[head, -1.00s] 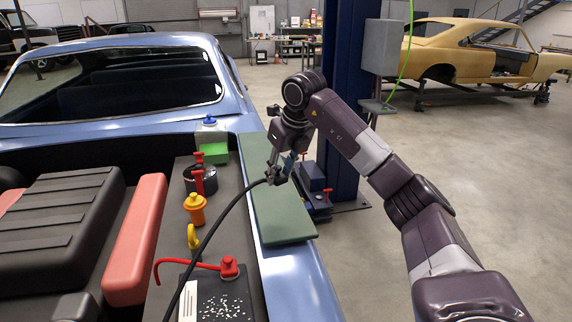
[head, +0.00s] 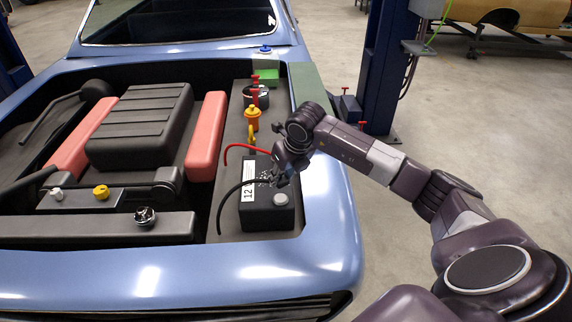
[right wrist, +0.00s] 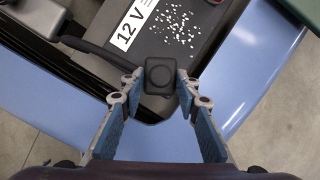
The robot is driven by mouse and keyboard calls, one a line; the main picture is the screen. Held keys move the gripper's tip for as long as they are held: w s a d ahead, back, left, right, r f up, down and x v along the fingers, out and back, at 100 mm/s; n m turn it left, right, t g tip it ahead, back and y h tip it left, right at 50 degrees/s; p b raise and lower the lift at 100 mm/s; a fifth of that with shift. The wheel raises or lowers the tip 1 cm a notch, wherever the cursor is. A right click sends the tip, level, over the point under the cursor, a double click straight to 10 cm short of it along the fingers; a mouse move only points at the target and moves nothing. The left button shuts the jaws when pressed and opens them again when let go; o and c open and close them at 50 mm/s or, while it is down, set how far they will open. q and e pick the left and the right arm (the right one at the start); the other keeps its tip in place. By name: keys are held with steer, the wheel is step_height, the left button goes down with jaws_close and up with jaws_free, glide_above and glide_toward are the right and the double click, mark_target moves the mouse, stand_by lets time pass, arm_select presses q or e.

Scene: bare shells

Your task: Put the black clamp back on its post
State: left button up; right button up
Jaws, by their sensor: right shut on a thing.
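My right gripper (head: 279,182) is shut on the black clamp (right wrist: 161,77), a dark block at the end of a black cable (head: 225,202). The gripper and clamp are over the black 12 V battery (head: 262,218). A grey round post (head: 281,198) shows bare on the battery's near right, just below the gripper in the head view. In the right wrist view the clamp sits between both fingertips and the post cannot be seen. The clamp itself is hard to make out in the head view. My left gripper is not in view.
White crumbs (right wrist: 178,24) lie on the battery top. A red cable (head: 240,148) runs behind the gripper. An orange cap (head: 251,113) and a yellow hook (head: 251,133) stand farther back. The blue car body edge (head: 325,215) lies to the right.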

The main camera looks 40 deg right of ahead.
mark_target(280, 197)
steer(key=shift+w+d+f, duration=0.15)
steer(key=shift+f, duration=0.4)
steer(key=shift+f+b, duration=0.5)
steer(key=shift+f, duration=0.2)
step_height(280, 197, down, 3)
steer(key=shift+f+b, duration=0.1)
steer(key=shift+b, duration=1)
steer(key=shift+f+b, duration=0.45)
steer(key=shift+f, duration=0.1)
arm_select(q)
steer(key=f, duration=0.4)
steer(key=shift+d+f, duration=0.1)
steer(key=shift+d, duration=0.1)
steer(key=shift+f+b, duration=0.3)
steer(key=shift+b, duration=0.05)
arm_select(e)
steer(key=shift+r, duration=0.1)
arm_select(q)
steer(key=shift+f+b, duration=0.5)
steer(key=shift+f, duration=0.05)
arm_select(e)
steer(key=shift+f, duration=0.2)
